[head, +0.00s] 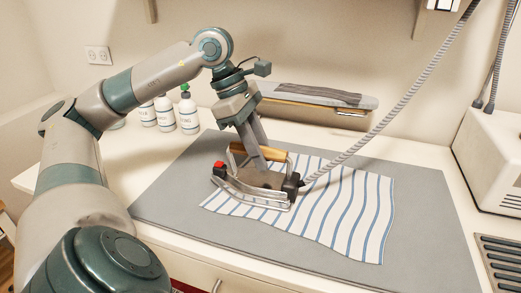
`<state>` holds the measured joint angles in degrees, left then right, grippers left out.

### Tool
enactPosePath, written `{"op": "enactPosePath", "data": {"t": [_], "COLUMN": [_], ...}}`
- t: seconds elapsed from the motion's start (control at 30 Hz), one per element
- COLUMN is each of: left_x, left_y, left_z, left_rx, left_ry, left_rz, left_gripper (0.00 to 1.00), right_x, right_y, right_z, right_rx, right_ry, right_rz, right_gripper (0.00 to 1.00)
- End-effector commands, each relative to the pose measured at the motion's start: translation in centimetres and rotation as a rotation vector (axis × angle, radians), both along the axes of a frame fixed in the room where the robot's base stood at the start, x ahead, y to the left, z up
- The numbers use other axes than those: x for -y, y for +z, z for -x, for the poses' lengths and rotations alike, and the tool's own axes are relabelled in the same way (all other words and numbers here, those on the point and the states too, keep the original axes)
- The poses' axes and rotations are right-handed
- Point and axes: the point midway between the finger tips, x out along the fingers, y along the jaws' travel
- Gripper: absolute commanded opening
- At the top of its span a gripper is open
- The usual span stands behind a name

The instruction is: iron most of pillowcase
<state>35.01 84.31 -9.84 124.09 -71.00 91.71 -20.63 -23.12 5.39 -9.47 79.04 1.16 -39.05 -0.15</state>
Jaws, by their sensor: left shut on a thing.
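The pillowcase (345,212), white with blue stripes, lies spread on a grey mat (420,256) on the table. An iron (250,194) with a wooden handle and metal frame is over the left part of the pillowcase. My left gripper (257,156) comes down from above and is shut on the iron's handle. The iron hides the cloth beneath it, and I cannot tell whether its sole touches the cloth. My right gripper is not in view.
A grey cord (405,100) runs from the iron to the upper right. White bottles (188,115) stand at the back left. A small padded board (318,97) is at the back. A white machine (490,155) stands at the right. The mat's front right is clear.

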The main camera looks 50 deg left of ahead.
Motion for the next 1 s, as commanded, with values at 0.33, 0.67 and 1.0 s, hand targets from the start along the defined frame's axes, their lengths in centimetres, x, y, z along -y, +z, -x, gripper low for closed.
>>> {"op": "enactPosePath", "data": {"t": [0.33, 0.67, 1.0], "left_x": [-0.6, -1.1, -1.7], "left_y": [0.3, 0.3, 0.3], "left_z": [-1.1, -2.0, -3.0], "left_rx": [0.003, 0.003, 0.004], "left_ry": [0.001, 0.002, 0.002], "left_rz": [0.000, 0.001, 0.000], "left_gripper": [0.00, 0.00, 0.00], "right_x": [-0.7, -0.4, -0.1], "right_y": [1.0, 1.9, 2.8], "right_z": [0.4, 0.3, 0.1], "right_rx": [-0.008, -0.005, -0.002], "right_ry": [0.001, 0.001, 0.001], "right_rz": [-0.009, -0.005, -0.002], "right_gripper": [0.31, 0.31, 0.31]}}
